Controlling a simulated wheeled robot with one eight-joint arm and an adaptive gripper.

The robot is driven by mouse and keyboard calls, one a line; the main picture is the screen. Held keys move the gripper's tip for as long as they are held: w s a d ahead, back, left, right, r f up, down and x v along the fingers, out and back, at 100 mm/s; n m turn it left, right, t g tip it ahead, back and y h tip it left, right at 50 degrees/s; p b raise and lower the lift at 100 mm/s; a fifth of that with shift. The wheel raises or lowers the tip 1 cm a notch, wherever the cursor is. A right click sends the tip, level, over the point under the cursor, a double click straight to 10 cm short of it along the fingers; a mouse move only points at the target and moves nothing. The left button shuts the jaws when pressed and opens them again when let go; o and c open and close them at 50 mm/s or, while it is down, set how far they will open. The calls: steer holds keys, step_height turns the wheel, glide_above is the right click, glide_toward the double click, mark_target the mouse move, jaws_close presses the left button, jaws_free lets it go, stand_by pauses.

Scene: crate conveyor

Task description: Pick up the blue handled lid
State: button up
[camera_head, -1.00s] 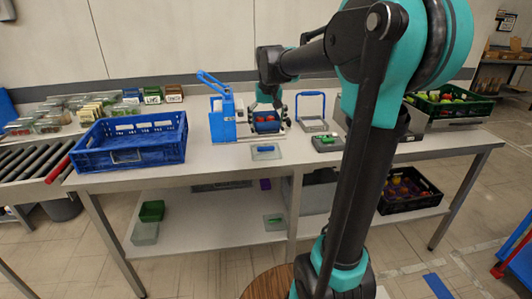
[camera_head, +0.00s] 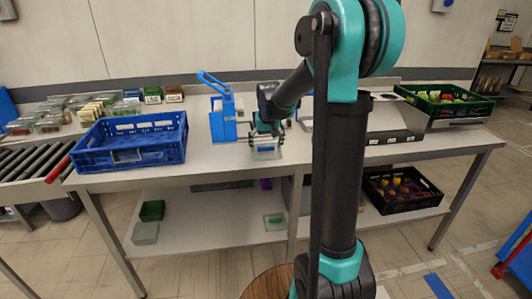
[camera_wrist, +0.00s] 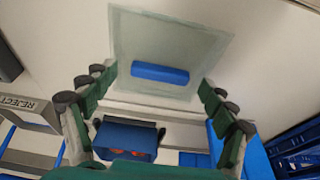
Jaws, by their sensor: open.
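The clear, square lid with a blue bar handle (camera_wrist: 160,72) lies flat on the table, near its front edge. It also shows in the head view (camera_head: 266,153), partly hidden by my gripper. My gripper (camera_wrist: 158,82) is open and empty, its fingers to the left and right of the blue handle in the wrist view. In the head view my gripper (camera_head: 266,136) is just above the lid. I cannot tell whether the fingers touch it.
A blue container with red contents (camera_wrist: 127,138) is behind the lid. A blue press-like device (camera_head: 222,118) stands left of my gripper. A blue crate (camera_head: 130,155) is further left, a green crate (camera_head: 440,112) at the right. A green-handled lid (camera_head: 273,220) lies on the lower shelf.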

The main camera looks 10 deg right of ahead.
steer(key=shift+c, duration=0.4)
steer(key=c, duration=0.7)
steer(key=shift+c, duration=0.2)
steer(key=shift+r, duration=0.15)
